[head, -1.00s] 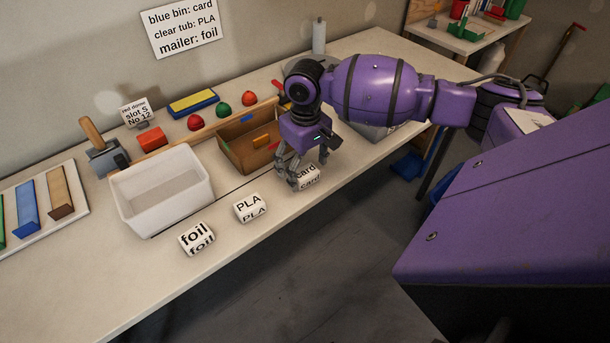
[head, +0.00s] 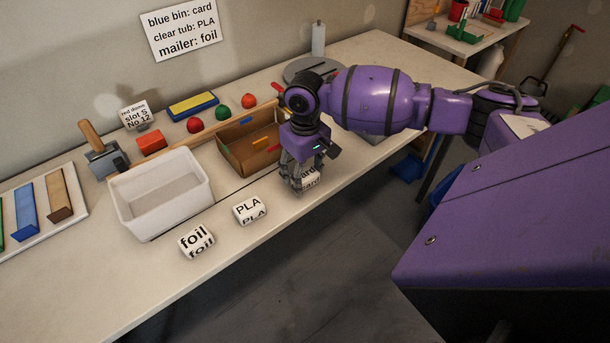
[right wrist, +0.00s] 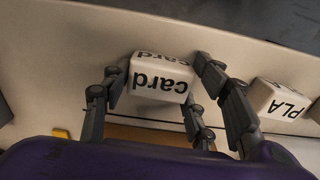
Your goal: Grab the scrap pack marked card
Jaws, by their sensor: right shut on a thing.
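The card scrap pack (head: 311,180) is a white block with black lettering near the table's front edge. It also shows in the right wrist view (right wrist: 158,78), with "card" on two faces. My right gripper (head: 302,186) points down over the pack and is shut on it, a finger at each side. The gripper hides part of the pack in the head view. Whether the pack is clear of the table cannot be told. The PLA pack (head: 250,210) and the foil pack (head: 196,241) stand to its left. My left gripper is not in view.
A clear tub (head: 163,194) and a cardboard box (head: 228,156) stand behind the packs. A wall sign (head: 181,29) lists bins. Bare table lies right of the gripper.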

